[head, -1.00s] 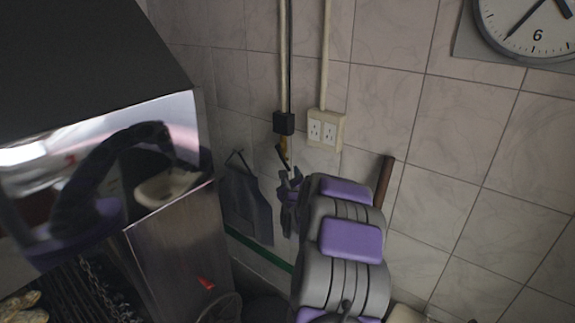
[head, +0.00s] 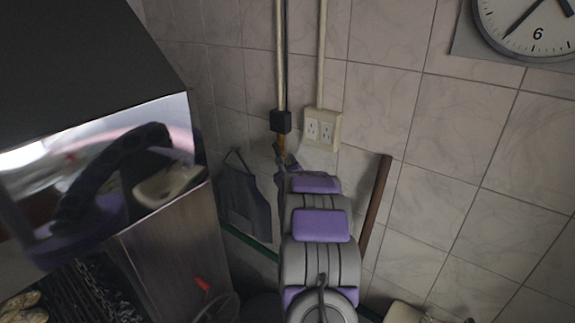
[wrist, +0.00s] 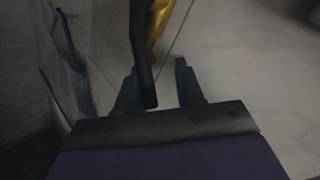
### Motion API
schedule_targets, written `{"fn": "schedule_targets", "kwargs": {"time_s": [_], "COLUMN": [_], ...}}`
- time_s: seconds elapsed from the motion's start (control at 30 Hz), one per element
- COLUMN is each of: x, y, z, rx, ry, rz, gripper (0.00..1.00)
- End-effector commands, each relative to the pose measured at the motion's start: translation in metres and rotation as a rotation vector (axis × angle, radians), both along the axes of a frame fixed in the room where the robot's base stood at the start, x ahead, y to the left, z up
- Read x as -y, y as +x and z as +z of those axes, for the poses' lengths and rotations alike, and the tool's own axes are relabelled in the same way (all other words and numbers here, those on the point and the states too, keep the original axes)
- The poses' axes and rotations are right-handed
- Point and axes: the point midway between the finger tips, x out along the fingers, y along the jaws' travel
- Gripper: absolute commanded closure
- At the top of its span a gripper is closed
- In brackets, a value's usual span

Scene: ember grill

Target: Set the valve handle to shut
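The brass valve (head: 282,144) hangs below a black box on the wall pipe. It shows yellow at the top of the wrist view (wrist: 160,16). Its dark valve handle (wrist: 141,55) points down from the brass body in the wrist view, its lower end between the fingers. My gripper (wrist: 157,76) is open around that end, the handle nearer the left finger; I cannot tell whether they touch. In the head view my gripper (head: 284,163) is just below the brass valve, and the handle is mostly hidden there.
A steel grill hood (head: 170,225) stands to the left. A dark apron (head: 243,200) hangs left of my arm. A white outlet plate (head: 322,129) is right of the valve. A brown wooden bar (head: 375,205) leans at the wall.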

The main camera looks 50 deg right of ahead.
Motion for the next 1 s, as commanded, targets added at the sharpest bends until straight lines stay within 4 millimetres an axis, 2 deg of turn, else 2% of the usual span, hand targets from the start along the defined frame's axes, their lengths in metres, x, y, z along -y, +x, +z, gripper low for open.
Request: {"fn": "schedule_targets", "kwargs": {"time_s": [0.03, 0.17, 0.37, 1.0], "x": [-0.004, -0.011, -0.008, 0.008], "y": [0.000, 0.001, 0.001, 0.001], "z": [0.002, 0.004, 0.003, -0.002], "rx": [0.000, -0.002, -0.002, -0.002], "ry": [-0.003, -0.007, -0.005, 0.003], "rz": [0.001, 0.002, 0.004, -0.001], "gripper": [0.69, 0.81, 1.00, 1.00]}}
